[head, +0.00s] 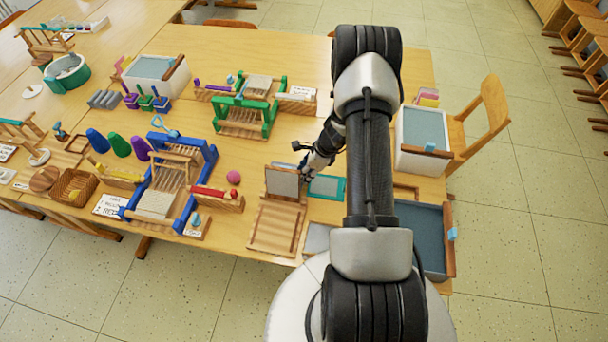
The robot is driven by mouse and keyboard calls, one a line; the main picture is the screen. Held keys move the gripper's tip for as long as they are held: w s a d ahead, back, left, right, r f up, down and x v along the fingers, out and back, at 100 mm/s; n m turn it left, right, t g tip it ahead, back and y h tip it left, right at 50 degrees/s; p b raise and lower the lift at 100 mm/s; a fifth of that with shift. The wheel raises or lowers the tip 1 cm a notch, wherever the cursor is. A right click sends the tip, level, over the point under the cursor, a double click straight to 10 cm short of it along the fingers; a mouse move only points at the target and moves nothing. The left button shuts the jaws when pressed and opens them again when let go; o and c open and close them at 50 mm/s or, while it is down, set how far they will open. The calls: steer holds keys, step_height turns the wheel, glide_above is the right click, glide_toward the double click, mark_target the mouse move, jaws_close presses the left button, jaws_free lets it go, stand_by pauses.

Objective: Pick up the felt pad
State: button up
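I cannot tell for certain which thing is the felt pad. A grey square panel (283,184) with a brown edge stands at the back end of a slatted wooden tray (273,228). A flat dark green pad with a teal border (327,187) lies on the table just right of it. My gripper (305,173) points down between these two, close to the panel's right edge. Its fingers are small and dark, and my arm covers part of the area. I cannot tell whether they are open or touch anything.
A blue loom (205,160) and a pink ball (233,177) stand left of the tray; a green loom (265,125) stands behind. White bin (405,158) and blue-lined tray (433,270) sit right of my arm. A wooden chair (490,108) stands at the table's right edge.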

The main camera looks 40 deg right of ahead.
steer(key=s+d+r+p, duration=0.2)
steer(key=s+d+r, duration=0.2)
steer(key=s+d, duration=0.7)
steer(key=s, duration=0.2)
steer(key=shift+s+d, duration=0.3)
steer(key=shift+d, duration=0.1)
